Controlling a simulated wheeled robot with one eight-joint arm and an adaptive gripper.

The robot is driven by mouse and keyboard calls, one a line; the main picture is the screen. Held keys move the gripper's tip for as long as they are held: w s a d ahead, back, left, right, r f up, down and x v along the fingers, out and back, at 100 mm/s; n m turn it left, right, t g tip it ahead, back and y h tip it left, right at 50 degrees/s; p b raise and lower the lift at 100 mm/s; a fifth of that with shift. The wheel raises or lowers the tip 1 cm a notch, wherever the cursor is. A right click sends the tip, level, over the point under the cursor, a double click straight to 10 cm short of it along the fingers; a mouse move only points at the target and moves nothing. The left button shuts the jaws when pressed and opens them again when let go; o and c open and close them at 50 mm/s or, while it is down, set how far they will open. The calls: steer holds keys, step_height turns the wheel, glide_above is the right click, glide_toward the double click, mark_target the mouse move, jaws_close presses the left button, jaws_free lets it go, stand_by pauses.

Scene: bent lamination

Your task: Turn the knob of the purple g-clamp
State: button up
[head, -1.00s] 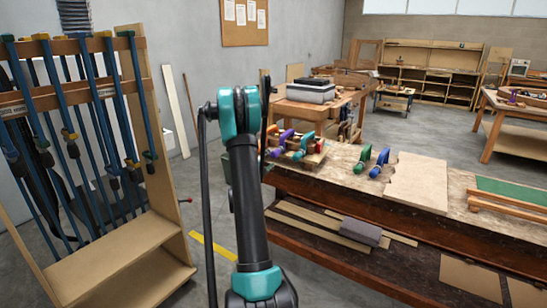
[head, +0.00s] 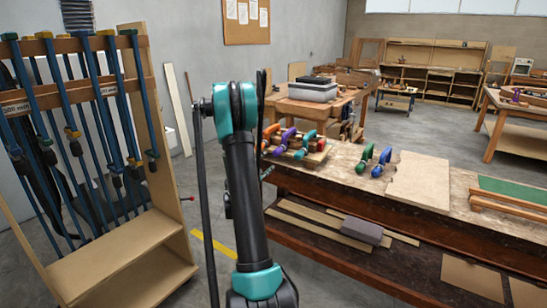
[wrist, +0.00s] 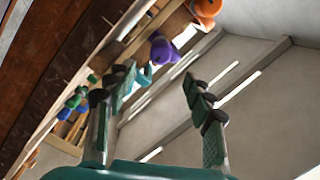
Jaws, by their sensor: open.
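The purple g-clamp (head: 284,139) lies in a row of clamps at the left end of the workbench, between an orange clamp (head: 270,132) and a teal one (head: 303,146). In the wrist view its purple knob end (wrist: 162,50) shows beyond the fingertips, between their lines and nearer the left finger. My gripper (wrist: 157,78) is open and empty, and apart from the purple clamp. In the head view my arm hides most of the gripper. The far part of the purple clamp is unclear in the wrist view.
The orange clamp also shows at the top of the wrist view (wrist: 207,8). Green (head: 364,157) and blue (head: 380,162) clamps stand farther right on the bench (head: 340,172). A clamp rack (head: 140,230) stands left. Floor between rack and bench is clear.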

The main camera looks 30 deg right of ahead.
steer(key=n, duration=0.5)
steer(key=m, duration=3.2)
glide_toward(275, 154)
steer(key=x, duration=1.1)
